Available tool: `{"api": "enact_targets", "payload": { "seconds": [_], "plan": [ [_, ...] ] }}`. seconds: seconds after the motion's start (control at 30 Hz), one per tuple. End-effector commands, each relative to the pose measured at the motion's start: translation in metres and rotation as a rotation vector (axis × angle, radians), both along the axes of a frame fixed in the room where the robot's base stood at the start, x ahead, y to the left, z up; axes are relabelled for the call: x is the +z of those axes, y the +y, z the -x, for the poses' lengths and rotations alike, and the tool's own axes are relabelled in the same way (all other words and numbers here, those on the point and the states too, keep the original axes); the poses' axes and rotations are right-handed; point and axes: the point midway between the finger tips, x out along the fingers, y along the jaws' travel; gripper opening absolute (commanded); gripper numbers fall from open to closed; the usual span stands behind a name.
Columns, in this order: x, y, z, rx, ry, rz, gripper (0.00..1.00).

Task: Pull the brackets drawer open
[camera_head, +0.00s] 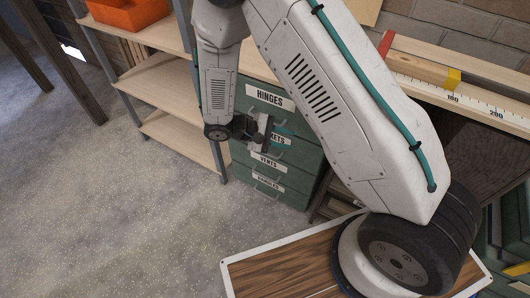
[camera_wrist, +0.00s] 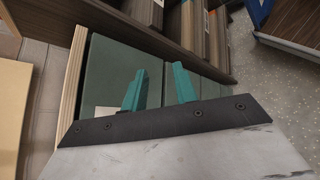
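The green drawer cabinet (camera_head: 303,119) has stacked drawers with white labels. The brackets drawer (camera_head: 286,147) is second from the top, under the hinges drawer (camera_head: 268,97). Its label is partly hidden by my gripper (camera_head: 278,133), and its handle is hard to make out. The drawer appears flush with the cabinet. In the wrist view, my gripper's teal fingers (camera_wrist: 159,88) stand apart in front of the green cabinet front (camera_wrist: 108,68), with no object visible between them. A white label (camera_wrist: 106,112) shows beside the left finger. I cannot tell whether the fingers touch the drawer.
The vents drawer (camera_head: 268,161) and another labelled drawer sit below. Wooden shelves (camera_head: 165,88) with an orange bin (camera_head: 130,13) stand left of the cabinet. A workbench with a ruler (camera_head: 470,103) is at right. The speckled floor (camera_head: 165,215) in front is clear.

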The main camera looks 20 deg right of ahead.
Motion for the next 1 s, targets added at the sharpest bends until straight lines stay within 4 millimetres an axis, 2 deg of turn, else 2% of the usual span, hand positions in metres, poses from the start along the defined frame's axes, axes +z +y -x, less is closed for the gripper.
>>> {"api": "enact_targets", "payload": {
  "seconds": [0.03, 0.3, 0.4, 0.6, 0.67, 0.73, 0.8, 1.0],
  "plan": [
    [-0.024, 0.002, -0.004, 0.044, -0.001, 0.039, 0.29],
    [-0.142, 0.013, -0.033, 0.318, -0.132, 0.182, 0.29],
    [-0.182, 0.017, -0.04, 0.414, -0.203, 0.199, 0.29],
    [-0.247, 0.032, -0.062, 0.583, -0.414, 0.164, 0.29],
    [-0.256, 0.041, -0.079, 0.62, -0.518, 0.131, 0.29],
    [-0.253, 0.055, -0.1, 0.643, -0.637, 0.091, 0.29],
    [-0.252, 0.063, -0.111, 0.653, -0.721, 0.058, 0.29],
    [-0.251, 0.062, -0.116, 0.623, -0.826, 0.026, 0.29]
  ]
}}
